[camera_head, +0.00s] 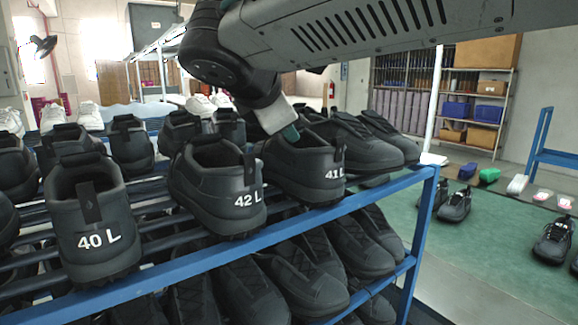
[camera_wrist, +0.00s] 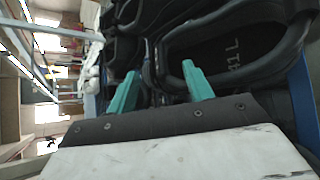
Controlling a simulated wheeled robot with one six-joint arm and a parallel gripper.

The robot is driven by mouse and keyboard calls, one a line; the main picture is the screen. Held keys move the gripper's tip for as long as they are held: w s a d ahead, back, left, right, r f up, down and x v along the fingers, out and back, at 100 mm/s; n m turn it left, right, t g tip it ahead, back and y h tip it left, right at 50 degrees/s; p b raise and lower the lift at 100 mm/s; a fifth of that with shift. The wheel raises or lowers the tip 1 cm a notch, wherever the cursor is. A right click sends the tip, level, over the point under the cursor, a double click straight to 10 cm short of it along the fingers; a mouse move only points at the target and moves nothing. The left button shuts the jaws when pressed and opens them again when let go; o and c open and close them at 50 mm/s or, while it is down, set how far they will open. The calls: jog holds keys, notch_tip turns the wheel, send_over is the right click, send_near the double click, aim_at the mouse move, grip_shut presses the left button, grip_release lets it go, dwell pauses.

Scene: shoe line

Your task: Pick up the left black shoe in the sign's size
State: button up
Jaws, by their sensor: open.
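Three black shoes marked on the heel stand on the top of a blue rack: 40 L (camera_head: 95,235), 42 L (camera_head: 218,205) and 41 L (camera_head: 305,180). My gripper (camera_head: 283,132) is open at the collar of the 41 L shoe, partly hidden behind it. In the wrist view, the two teal fingers of my gripper (camera_wrist: 160,85) are apart, and the insole of the 41 L shoe (camera_wrist: 225,50) reads 41 L. One finger overlaps the shoe's opening and the other is to its left; contact cannot be told. No size sign is readable.
The blue rack (camera_head: 345,208) holds more black shoes on a lower level (camera_head: 300,285) and behind. Neighbouring shoes stand close beside the 41 L shoe. On the right are a green floor mat (camera_head: 490,245) with several shoes and a shelf with blue bins (camera_head: 487,112).

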jog(key=x, duration=0.4)
jog(key=shift+s+d, duration=0.1)
grip_shut()
jog(key=shift+r, duration=0.1)
